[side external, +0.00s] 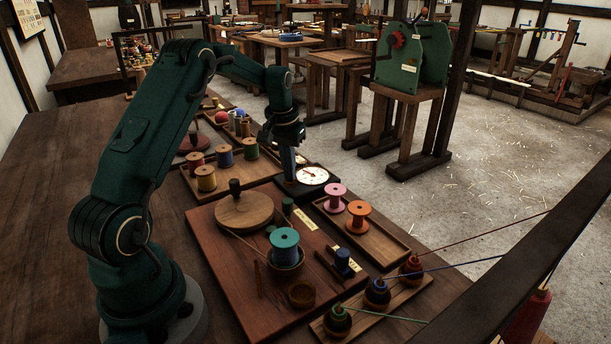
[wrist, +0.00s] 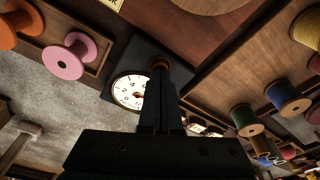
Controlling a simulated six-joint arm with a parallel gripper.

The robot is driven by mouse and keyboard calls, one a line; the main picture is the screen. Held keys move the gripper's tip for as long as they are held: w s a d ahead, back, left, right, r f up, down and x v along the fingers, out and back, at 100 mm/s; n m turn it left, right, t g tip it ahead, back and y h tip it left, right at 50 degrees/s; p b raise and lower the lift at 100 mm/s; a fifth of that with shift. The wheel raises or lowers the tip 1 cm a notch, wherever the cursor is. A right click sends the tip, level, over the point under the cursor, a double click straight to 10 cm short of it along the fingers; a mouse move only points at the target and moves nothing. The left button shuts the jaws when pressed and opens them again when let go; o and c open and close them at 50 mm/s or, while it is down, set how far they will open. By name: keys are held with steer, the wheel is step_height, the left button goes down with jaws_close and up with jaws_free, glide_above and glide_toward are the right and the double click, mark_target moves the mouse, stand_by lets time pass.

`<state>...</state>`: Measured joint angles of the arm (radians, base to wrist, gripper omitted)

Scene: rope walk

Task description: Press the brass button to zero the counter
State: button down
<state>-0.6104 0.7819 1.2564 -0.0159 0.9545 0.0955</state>
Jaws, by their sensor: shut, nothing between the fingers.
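The counter (side external: 299,187) is a dark box with a round white dial (side external: 313,175). In the wrist view the dial (wrist: 131,91) lies just left of my fingers, partly covered by them. The brass button (wrist: 160,61) shows as a small brass rim right at the fingertips in the wrist view. My gripper (side external: 290,178) is shut and empty, pointing down over the left part of the counter. It also fills the lower middle of the wrist view (wrist: 160,72). I cannot tell whether the fingertips touch the button. The button is hidden in the side view.
A tray holds a pink spool (side external: 336,196) and an orange spool (side external: 359,216) close to the counter's right. Another tray with several spools, one of them green (side external: 250,149), lies to its left. A board with a round wooden disc (side external: 244,211) and a teal spool (side external: 284,245) is nearer.

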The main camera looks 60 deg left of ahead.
steer(key=shift+f, duration=0.3)
steer(key=shift+r, duration=3.55)
